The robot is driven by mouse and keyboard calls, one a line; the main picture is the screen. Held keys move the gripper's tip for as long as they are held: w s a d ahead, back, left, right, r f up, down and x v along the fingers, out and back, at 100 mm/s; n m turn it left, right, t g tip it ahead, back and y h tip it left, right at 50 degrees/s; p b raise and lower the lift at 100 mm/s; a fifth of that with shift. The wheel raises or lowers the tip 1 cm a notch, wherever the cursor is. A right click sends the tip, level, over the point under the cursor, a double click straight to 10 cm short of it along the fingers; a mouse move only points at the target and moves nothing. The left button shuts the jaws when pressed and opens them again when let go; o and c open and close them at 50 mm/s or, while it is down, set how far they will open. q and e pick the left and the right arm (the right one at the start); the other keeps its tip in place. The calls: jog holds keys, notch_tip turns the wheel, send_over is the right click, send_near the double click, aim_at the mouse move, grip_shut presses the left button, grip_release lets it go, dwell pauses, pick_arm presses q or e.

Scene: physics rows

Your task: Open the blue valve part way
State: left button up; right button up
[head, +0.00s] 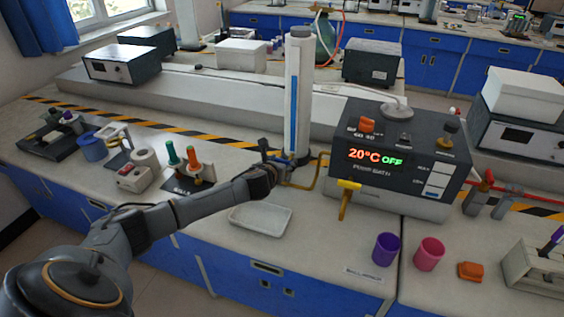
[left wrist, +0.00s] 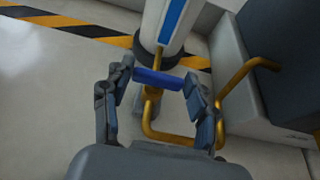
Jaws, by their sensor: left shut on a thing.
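The blue valve's handle (left wrist: 157,78) is a short blue bar on a brass pipe (left wrist: 150,105), at the foot of a tall white column (head: 299,90). In the left wrist view the bar lies crosswise, with its right end a little lower. My left gripper (left wrist: 159,82) is shut on the bar, one finger at each end. In the head view my left gripper (head: 270,172) is in front of the column's base and mostly hides the blue handle. My right gripper is not in view.
A white tray (head: 260,219) lies below my left gripper. Purple (head: 386,249) and pink (head: 429,254) cups stand at the right front.

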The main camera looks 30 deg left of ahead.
pick_arm(q)
jog(key=shift+d, duration=0.1)
jog(key=shift+w+d+r+n+g+y+p, duration=0.1)
jog(key=shift+n+g+y+p, duration=0.1)
jog(key=shift+n+y+p, duration=0.3)
jog(key=shift+d+n+g+y+p, duration=0.1)
jog(key=shift+n+g+y+p, duration=0.15)
jog(key=shift+n+y, duration=0.4)
jog(key=shift+w+d+n+g+y+p, duration=0.1)
jog(key=shift+n+g+y+p, duration=0.5)
jog(key=shift+n+y, duration=0.6)
jog(key=shift+d+n+g+y, duration=0.1)
jog(key=shift+n+g+y, duration=0.65)
jog(key=shift+w+n+g+y+b, duration=0.15)
jog(key=shift+n+g+y+b, duration=0.35)
jog(key=shift+n+g+y, duration=0.55)
jog(key=shift+n+g, duration=0.25)
jog(key=shift+n, duration=0.2)
jog(key=o, duration=1.1)
jog(key=shift+o, duration=0.2)
